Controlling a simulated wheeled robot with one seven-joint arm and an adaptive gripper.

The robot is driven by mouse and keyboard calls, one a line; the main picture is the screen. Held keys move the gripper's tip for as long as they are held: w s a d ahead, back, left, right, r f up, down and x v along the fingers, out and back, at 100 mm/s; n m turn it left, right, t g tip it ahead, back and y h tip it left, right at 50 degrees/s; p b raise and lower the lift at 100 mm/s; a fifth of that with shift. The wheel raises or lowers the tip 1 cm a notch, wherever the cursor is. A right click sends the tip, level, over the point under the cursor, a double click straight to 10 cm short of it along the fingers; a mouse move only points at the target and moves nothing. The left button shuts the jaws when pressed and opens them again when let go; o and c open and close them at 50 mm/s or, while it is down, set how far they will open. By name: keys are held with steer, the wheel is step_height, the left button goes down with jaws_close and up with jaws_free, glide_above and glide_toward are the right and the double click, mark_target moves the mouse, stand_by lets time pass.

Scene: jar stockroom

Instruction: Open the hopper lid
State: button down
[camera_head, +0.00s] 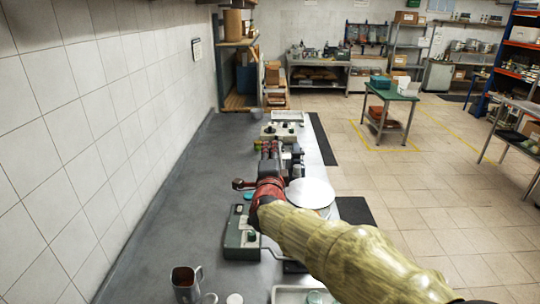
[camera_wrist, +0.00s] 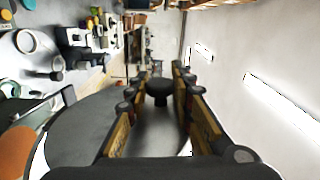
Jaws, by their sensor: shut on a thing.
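In the wrist view my gripper (camera_wrist: 160,82) shows its two wooden-sided, dark-jointed fingers. They are closed on a small dark rounded knob (camera_wrist: 158,93) between them. A large dark grey round surface (camera_wrist: 82,127) lies to the left of the fingers; I cannot tell whether it is the lid. In the head view my red wrist and yellowish arm reach over the counter. A pale round disc (camera_head: 311,193), which looks like the hopper lid, lies just right of the red wrist. The grip itself is hard to make out in the head view.
A grey-green device (camera_head: 241,235) with buttons stands left of the arm on the long dark counter (camera_head: 165,220). A metal mug (camera_head: 186,284) stands nearer. A control panel (camera_head: 282,131) and white tray (camera_head: 288,116) stand farther along.

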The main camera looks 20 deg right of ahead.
steer(key=c, duration=1.5)
jaws_free()
steer(key=shift+c, duration=0.2)
steer(key=v, duration=1.2)
steer(key=shift+s, duration=0.1)
steer(key=p+v, duration=0.3)
steer(key=v, duration=1)
steer(key=shift+s, duration=0.3)
steer(key=shift+a+b, duration=0.15)
steer(key=shift+b, duration=0.15)
